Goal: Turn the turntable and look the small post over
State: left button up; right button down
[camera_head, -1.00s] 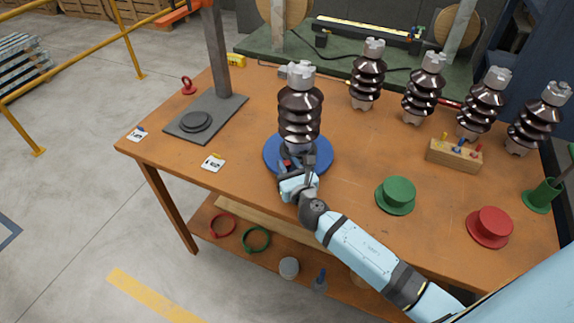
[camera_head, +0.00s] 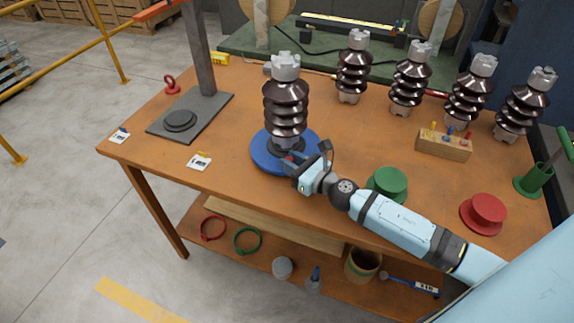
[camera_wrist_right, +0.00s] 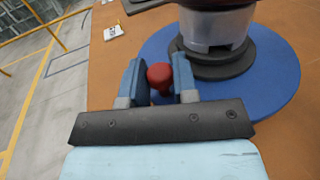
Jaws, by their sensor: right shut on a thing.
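The small post (camera_head: 285,108), a brown ribbed insulator with grey metal ends, stands upright on the blue turntable (camera_head: 262,158). Its grey foot (camera_wrist_right: 215,28) and dark base show at the top of the right wrist view. A red knob (camera_wrist_right: 159,77) stands near the turntable's rim. My right gripper (camera_head: 291,164) reaches the turntable's front edge from the right. In the right wrist view its two blue-grey fingers (camera_wrist_right: 158,80) are shut on the red knob, one on each side. My left gripper is not in view.
Several similar insulators (camera_head: 410,80) stand along the back right. A wooden block with coloured pegs (camera_head: 444,146), a green flanged piece (camera_head: 389,183) and a red one (camera_head: 484,212) lie to the right. A grey stand (camera_head: 200,113) and two cards (camera_head: 199,161) are at left.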

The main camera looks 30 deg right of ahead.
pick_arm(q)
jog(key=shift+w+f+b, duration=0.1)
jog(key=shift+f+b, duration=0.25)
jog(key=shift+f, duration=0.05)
pick_arm(e)
jog(key=shift+s+d+f+n+y, duration=0.15)
jog(key=shift+d+n+y, duration=0.1)
jog(key=shift+n+y, duration=0.25)
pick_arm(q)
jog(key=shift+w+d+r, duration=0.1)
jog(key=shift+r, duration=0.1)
pick_arm(e)
jog(key=shift+g, duration=0.3)
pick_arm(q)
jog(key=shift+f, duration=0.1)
pick_arm(e)
jog(key=c, duration=1.1)
grip_release()
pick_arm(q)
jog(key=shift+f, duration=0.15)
pick_arm(e)
jog(key=shift+o, duration=0.8)
jog(key=shift+d, duration=0.1)
